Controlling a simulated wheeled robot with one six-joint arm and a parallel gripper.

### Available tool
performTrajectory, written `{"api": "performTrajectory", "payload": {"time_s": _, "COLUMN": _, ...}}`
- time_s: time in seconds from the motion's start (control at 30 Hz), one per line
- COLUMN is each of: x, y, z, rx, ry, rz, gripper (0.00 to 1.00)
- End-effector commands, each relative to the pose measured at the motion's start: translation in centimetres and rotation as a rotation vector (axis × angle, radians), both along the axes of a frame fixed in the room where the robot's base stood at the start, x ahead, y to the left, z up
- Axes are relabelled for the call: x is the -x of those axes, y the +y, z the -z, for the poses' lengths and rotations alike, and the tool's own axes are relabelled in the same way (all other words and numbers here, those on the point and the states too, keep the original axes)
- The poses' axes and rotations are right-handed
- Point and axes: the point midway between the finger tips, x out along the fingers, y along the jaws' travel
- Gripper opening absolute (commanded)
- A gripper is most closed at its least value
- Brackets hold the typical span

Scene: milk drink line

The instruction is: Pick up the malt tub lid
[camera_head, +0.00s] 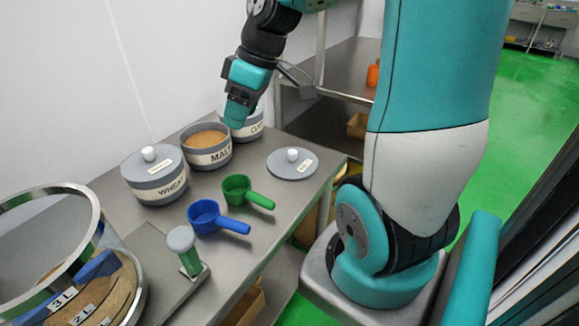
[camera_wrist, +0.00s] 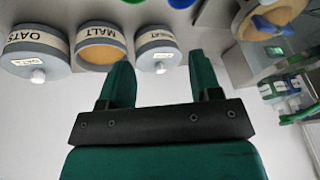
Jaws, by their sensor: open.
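The malt tub lid (camera_head: 292,163) is a round grey disc with a white knob and a small label. It lies flat on the steel table, apart from the tubs, near the table's right edge. The open malt tub (camera_head: 207,154) holds tan powder; it also shows in the wrist view (camera_wrist: 100,52). My gripper (camera_head: 238,115) is above the table, in front of the oats tub in the head view, up and left of the lid. In the wrist view its two green fingers (camera_wrist: 162,78) are apart with nothing held between them. I cannot make out the malt lid there.
The lidded wheat tub (camera_head: 155,183) and the oats tub (camera_head: 247,128) flank the malt tub. A green scoop (camera_head: 238,188) and a blue scoop (camera_head: 206,215) lie in front. A large clear-walled container (camera_head: 85,260) stands at left. Bare table surrounds the lid.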

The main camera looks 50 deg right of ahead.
Motion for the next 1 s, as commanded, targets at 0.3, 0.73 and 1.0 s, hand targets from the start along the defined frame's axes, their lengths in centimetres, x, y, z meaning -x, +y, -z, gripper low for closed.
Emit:
{"api": "performTrajectory", "payload": {"time_s": 0.3, "x": 3.1, "y": -17.6, "z": 3.9, "rx": 0.09, "ry": -0.085, "rz": 0.113, "gripper": 0.58}}
{"api": "performTrajectory", "payload": {"time_s": 0.73, "x": 2.5, "y": -19.2, "z": 9.7, "rx": 0.106, "ry": -0.093, "rz": 0.117, "gripper": 0.58}}
{"api": "performTrajectory", "payload": {"time_s": 1.0, "x": 0.6, "y": -18.4, "z": 14.5, "rx": 0.107, "ry": -0.095, "rz": 0.118, "gripper": 0.58}}
